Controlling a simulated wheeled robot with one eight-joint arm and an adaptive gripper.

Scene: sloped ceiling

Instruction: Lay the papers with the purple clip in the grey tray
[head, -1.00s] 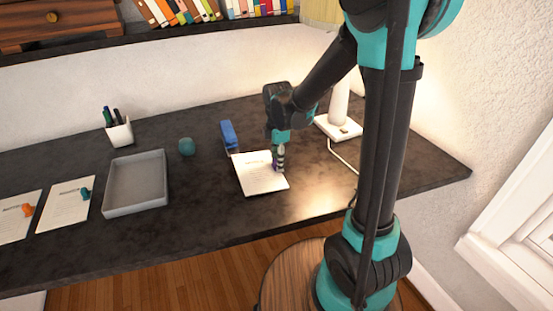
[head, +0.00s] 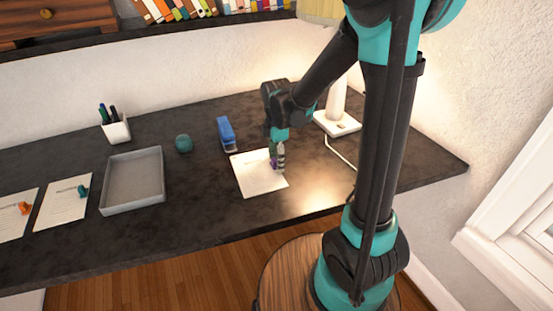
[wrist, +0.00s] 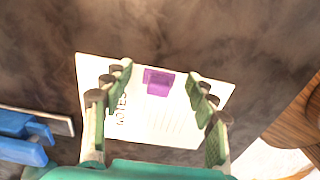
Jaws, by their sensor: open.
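The papers (head: 257,178) lie flat on the dark desk, and their printed face also shows in the wrist view (wrist: 165,128). The purple clip (wrist: 158,82) sits at one edge of them; in the head view it (head: 273,162) is partly hidden by my fingers. My gripper (head: 277,165) points down over that edge. In the wrist view my gripper (wrist: 160,92) is open, with one finger on either side of the clip and a gap to each. The grey tray (head: 133,205) stands empty on the desk, left of the papers.
A blue stapler (head: 227,134) and a round green object (head: 183,143) stand behind the space between tray and papers. Papers with a teal clip (head: 64,203) and papers with an orange clip (head: 15,217) lie left of the tray. A pen cup (head: 117,131) and lamp base (head: 337,124) stand farther back.

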